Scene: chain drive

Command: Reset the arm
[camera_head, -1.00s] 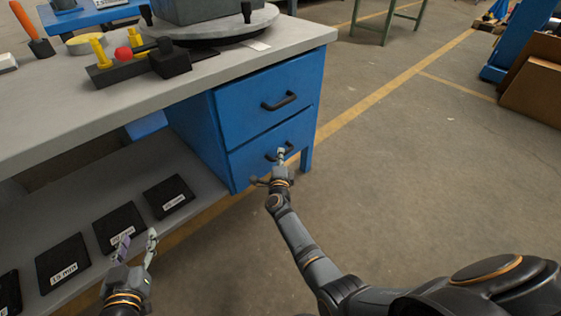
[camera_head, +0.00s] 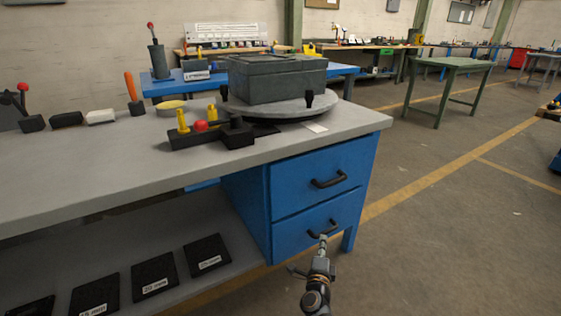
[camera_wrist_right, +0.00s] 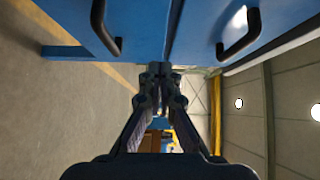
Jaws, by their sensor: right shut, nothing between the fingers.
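My right gripper (camera_head: 322,243) is low in front of the blue drawer unit, close to the lower drawer handle (camera_head: 322,232) in the head view. In the right wrist view its fingers (camera_wrist_right: 158,72) are together and empty. The two black handles show there to the left (camera_wrist_right: 105,30) and right (camera_wrist_right: 240,35) of the fingertips, apart from them. Both the upper drawer (camera_head: 318,185) and the lower drawer (camera_head: 318,226) look closed. My left gripper is out of view.
The grey worktop (camera_head: 90,180) carries a black fixture with yellow pegs and a red ball (camera_head: 200,126), and a dark box (camera_head: 276,78) on a round turntable. Black labelled plates (camera_head: 153,275) lie on the lower shelf. The floor to the right (camera_head: 450,240) is clear.

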